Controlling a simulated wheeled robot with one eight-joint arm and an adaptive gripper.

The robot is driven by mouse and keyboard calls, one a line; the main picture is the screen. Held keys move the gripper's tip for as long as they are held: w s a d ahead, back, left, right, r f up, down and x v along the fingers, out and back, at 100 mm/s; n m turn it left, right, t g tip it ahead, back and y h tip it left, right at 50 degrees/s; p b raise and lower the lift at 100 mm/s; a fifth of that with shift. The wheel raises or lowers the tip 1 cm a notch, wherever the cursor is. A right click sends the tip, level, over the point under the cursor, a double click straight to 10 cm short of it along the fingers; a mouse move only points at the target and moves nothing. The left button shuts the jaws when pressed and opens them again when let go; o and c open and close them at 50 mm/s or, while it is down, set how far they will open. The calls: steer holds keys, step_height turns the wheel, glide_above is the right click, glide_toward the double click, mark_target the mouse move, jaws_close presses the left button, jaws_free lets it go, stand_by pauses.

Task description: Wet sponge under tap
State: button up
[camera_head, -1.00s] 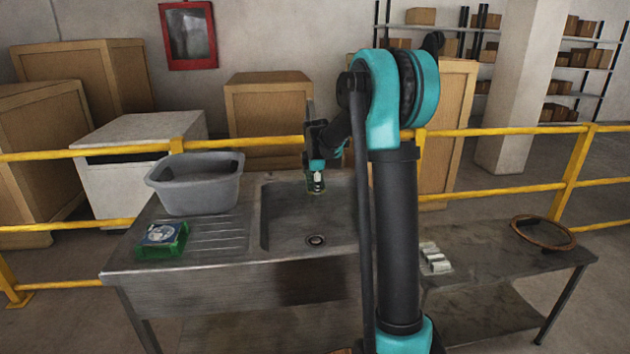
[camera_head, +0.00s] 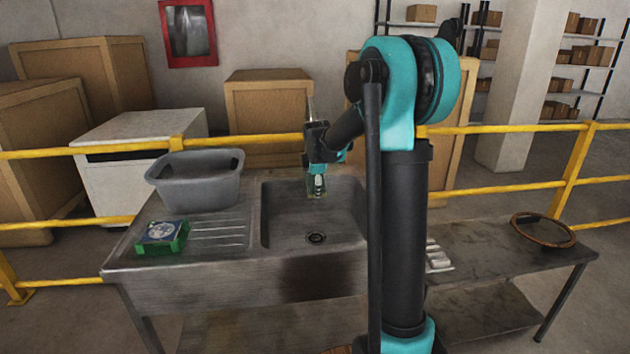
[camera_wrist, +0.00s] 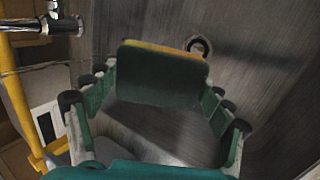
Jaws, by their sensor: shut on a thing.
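A sponge (camera_wrist: 160,76), dark green with a yellow-orange edge, sits between the fingers of my gripper (camera_wrist: 158,90) in the wrist view. My gripper is shut on it. In the head view my gripper (camera_head: 317,187) hangs over the back part of the steel sink (camera_head: 285,222), and the sponge is hard to make out there. The sink drain (camera_head: 316,238) lies below and in front; it also shows in the wrist view (camera_wrist: 201,46). A metal tap (camera_wrist: 48,22) shows at the wrist view's upper left. In the head view it is mostly hidden behind my gripper.
A grey plastic tub (camera_head: 198,188) and a green box (camera_head: 162,237) stand on the drainboard left of the sink. A side table (camera_head: 500,262) at the right holds pale blocks (camera_head: 438,257) and a round brown-rimmed object (camera_head: 543,231). A yellow railing (camera_head: 515,130) runs behind.

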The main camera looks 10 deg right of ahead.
steer(key=shift+s+a, duration=0.2)
steer(key=shift+s, duration=1.55)
steer(key=s+r, duration=0.4)
steer(key=s, duration=0.1)
steer(key=shift+a, duration=0.25)
steer(key=shift+s, duration=0.1)
stand_by(0.6)
